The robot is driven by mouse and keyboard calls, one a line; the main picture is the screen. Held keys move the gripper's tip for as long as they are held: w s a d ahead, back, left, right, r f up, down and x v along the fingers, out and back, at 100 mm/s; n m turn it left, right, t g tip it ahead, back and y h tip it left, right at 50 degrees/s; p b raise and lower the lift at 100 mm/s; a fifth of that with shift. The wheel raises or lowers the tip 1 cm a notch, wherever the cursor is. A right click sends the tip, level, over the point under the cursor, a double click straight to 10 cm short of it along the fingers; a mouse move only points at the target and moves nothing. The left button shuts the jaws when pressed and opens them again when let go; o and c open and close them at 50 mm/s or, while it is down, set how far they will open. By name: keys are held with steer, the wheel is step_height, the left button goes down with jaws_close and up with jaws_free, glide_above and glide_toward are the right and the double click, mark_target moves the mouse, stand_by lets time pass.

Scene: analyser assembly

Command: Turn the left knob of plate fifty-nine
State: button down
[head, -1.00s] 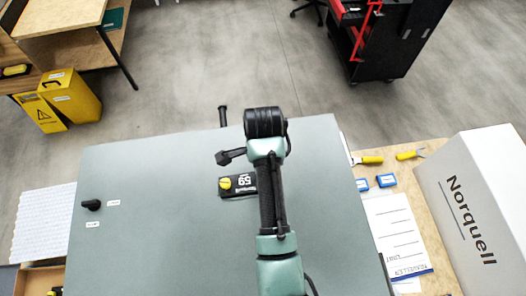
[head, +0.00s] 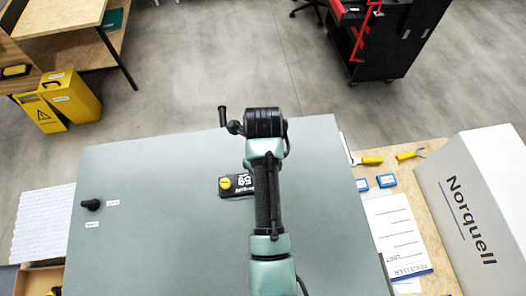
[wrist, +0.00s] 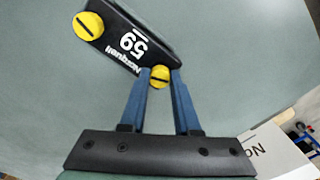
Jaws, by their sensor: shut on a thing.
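Plate fifty-nine is a black plate (head: 234,186) with white print, upside down in both views, on a grey-green panel. In the wrist view the plate (wrist: 131,42) has two yellow slotted knobs. One knob (wrist: 88,26) is at its upper left end, free of my gripper; it also shows in the head view (head: 225,182). The other knob (wrist: 160,77) is at the lower right end, the left end by the print. My gripper (wrist: 161,80) has its blue fingers shut on this knob. In the head view my arm hides the gripper and this knob.
A black knob (head: 91,205) with small labels sits on the panel's left side.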

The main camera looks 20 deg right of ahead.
steer(key=m, duration=0.5)
steer(key=shift+w+r, duration=0.2)
steer(key=shift+m, duration=0.3)
steer(key=c, duration=1)
jaws_free()
steer(key=o, duration=0.4)
steer(key=shift+s+f, duration=0.15)
